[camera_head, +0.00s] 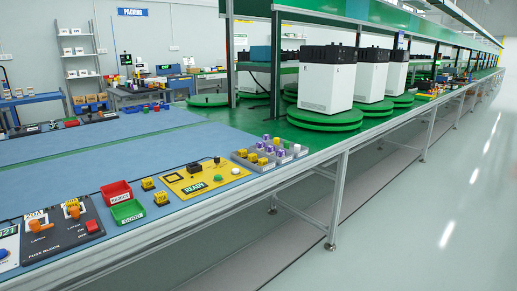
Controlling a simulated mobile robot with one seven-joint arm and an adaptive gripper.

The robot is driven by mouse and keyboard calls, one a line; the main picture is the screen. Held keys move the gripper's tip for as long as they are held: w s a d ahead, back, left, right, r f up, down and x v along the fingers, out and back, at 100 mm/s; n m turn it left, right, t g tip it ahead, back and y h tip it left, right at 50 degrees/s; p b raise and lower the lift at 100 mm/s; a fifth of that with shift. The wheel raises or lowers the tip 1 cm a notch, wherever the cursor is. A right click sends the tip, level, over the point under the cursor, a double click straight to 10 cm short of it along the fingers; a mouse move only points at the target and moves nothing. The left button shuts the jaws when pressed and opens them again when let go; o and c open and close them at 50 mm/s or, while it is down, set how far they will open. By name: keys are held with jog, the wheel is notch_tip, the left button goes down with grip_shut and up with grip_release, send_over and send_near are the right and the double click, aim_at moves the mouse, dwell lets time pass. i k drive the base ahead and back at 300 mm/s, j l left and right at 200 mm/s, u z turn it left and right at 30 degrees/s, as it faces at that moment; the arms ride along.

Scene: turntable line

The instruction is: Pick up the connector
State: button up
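Two small yellow block-shaped pieces, which look like connectors, sit on the blue mat between the bins and the yellow panel. One yellow piece (147,184) is farther back and the other yellow piece (161,198) is nearer the front. They stand apart from each other. The frame does not show which piece is the task's connector. My gripper is not in view.
A red REJECT bin (117,192) and a green GOOD bin (128,211) stand left of the pieces. A yellow READY panel (207,178) lies to the right. A black fuse block (62,233) is at the left. The blue mat (110,155) behind is clear.

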aim_at(260, 146)
jog(key=i+l, duration=0.25)
jog(key=i, duration=0.15)
jog(key=i+l+u, duration=0.15)
jog(key=i, duration=0.25)
jog(key=l, duration=0.1)
